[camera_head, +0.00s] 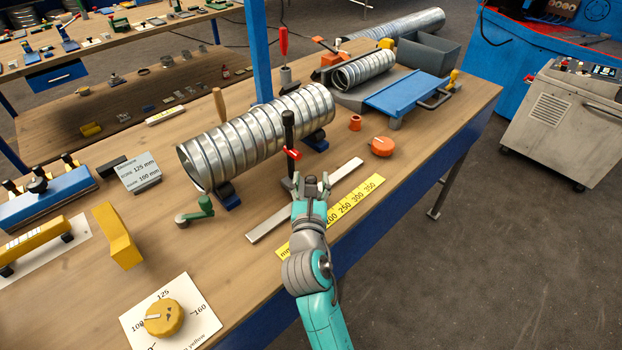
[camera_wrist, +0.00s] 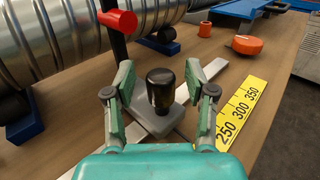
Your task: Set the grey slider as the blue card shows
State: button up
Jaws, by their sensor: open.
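The grey slider (camera_wrist: 150,120) sits on a flat metal rail (camera_head: 345,173) and carries an upright black knob (camera_wrist: 160,88). My gripper (camera_wrist: 162,88) is open, one finger on each side of the knob, with gaps visible. In the head view my gripper (camera_head: 312,183) largely hides the slider. A yellow scale (camera_head: 345,208) beside the rail reads 200 to 350; its lower end is partly hidden by my arm. The exact slider reading cannot be told.
A black post (camera_head: 289,130) with a red pointer (camera_head: 292,153) stands close left of my gripper. Behind it lies the spiral duct (camera_head: 258,135) on blue supports. An orange knob (camera_head: 381,146) is to the right. A yellow dial (camera_head: 163,317) lies at front left.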

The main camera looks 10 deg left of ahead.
jog(key=shift+w, duration=0.4)
jog(key=shift+c, duration=0.2)
grip_shut()
jog(key=s+a, duration=0.4)
jog(key=s, duration=0.1)
jog(key=s+a, duration=0.2)
jog(key=s, duration=0.1)
jog(key=shift+a, duration=0.1)
jog(key=shift+o, duration=0.2)
grip_release()
jog(key=shift+s, duration=0.1)
jog(key=s, duration=0.4)
jog(key=s+d, duration=0.1)
jog(key=s, duration=0.6)
jog(key=shift+s+d, duration=0.25)
jog(key=shift+s, duration=0.1)
